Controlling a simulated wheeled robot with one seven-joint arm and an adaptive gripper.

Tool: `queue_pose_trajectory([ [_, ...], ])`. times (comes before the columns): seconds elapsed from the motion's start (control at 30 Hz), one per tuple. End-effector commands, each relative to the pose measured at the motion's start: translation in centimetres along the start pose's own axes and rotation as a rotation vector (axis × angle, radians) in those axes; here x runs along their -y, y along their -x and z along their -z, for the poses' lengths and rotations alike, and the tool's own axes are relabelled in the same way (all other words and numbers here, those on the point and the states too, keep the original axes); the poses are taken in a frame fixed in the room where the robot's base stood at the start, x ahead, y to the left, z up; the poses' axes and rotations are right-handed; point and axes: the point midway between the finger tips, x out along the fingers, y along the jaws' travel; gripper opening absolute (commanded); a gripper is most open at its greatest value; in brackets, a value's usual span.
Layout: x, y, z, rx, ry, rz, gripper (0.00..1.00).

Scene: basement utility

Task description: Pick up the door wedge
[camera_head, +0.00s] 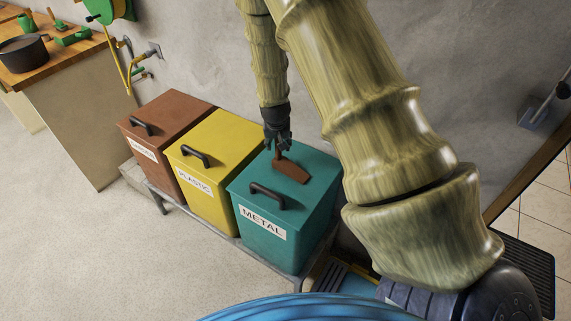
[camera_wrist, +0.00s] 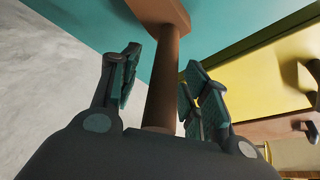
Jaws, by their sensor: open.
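The brown door wedge (camera_head: 291,172) lies on the teal lid of the bin labelled METAL (camera_head: 267,236), behind the lid's black handle. My gripper (camera_head: 277,147) is just above the lid, at the wedge's thinner, handle-like end. In the wrist view the wedge's broad part (camera_wrist: 158,11) is at the top, and its narrow stem (camera_wrist: 161,85) runs down between the fingers. My gripper (camera_wrist: 162,78) is open, with one finger on each side of the stem. I cannot tell whether either finger touches it.
A yellow bin labelled PLASTIC (camera_head: 207,210) and a brown bin (camera_head: 160,118) stand to the left on the same low grey bench. A wall rises close behind the bins. A wooden worktop (camera_head: 62,52) with a dark pot (camera_head: 22,52) is at upper left. The floor in front is clear.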

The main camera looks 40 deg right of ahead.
Motion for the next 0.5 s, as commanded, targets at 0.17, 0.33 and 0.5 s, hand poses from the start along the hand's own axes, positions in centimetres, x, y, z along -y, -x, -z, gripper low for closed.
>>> queue_pose_trajectory([
  [0.17, 0.0, 0.02, 0.0, 0.0, 0.0, 0.0, 0.3],
  [0.33, -0.01, 0.03, 0.0, 0.0, 0.0, 0.0, 0.0],
  [0.5, -0.01, 0.05, 0.03, -0.001, 0.0, 0.0, 0.0],
])
